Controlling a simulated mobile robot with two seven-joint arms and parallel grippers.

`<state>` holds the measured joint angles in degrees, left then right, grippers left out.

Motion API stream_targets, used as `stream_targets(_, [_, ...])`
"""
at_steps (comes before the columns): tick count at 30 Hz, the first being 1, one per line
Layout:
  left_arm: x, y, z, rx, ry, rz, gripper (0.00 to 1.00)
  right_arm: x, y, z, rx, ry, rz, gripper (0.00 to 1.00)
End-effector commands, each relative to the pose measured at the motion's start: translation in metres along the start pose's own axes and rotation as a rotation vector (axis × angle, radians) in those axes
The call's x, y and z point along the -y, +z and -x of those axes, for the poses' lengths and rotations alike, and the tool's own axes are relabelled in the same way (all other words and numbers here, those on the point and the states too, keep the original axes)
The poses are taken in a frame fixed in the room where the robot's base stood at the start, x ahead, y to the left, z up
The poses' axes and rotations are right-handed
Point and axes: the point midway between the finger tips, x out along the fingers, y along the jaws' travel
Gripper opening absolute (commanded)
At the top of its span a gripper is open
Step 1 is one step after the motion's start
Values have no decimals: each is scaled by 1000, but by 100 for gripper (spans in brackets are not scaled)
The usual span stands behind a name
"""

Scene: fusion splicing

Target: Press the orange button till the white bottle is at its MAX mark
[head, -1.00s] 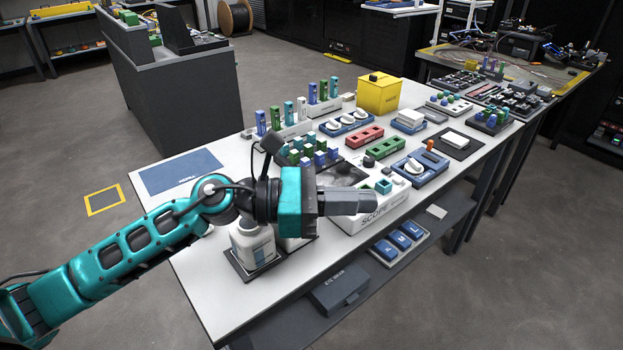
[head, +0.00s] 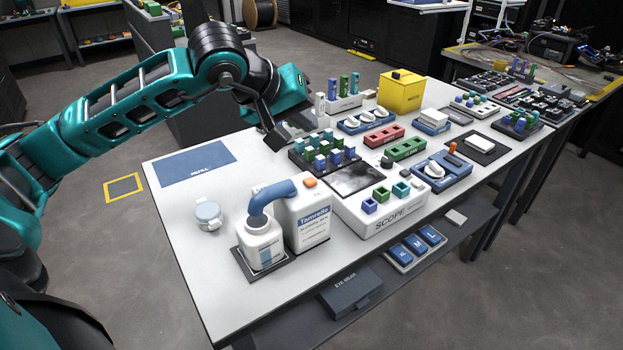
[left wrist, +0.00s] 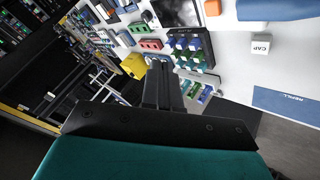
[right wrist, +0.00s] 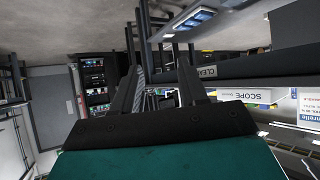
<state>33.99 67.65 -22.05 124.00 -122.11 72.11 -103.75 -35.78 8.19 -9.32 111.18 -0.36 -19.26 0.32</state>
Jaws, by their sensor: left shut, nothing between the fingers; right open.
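The white bottle (head: 262,248) stands upright on a black tray (head: 268,275) near the table's left front. A white canister (head: 308,222) stands beside it, with the orange button (head: 310,183) on top and a blue spout (head: 272,195) curving down to the bottle's mouth. The bottle's fill level and MAX mark cannot be made out. My left gripper (head: 302,122) is shut and empty, above the table behind the canister and apart from the button. Its fingers show in the left wrist view (left wrist: 162,85). My right gripper (right wrist: 158,70) is open and empty, away from the bottle.
A rack of green and blue pieces (head: 322,152) lies near my left gripper. A white SCOPE box (head: 385,222) sits right of the canister.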

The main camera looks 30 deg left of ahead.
Motion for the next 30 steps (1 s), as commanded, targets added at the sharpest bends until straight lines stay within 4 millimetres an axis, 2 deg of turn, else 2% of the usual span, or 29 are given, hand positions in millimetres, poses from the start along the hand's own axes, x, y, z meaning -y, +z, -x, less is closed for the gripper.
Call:
stream_targets(7, [4,5,-6,3,1,3,0,0,5,-3,2,-1,-1,43])
stream_targets(14, [20,21,-28,6,1,4,0,7,17,-13,12,-16,-9,43])
stream_targets(20, [34,36,-47,5,2,4,0,16,13,-21,-3,-38,-17,43])
stream_targets(22, [38,40,-53,3,2,3,0,17,17,-26,-3,-42,-18,43])
stream_targets(30, [44,46,-62,3,2,4,0,24,10,-32,-18,-65,-11,43])
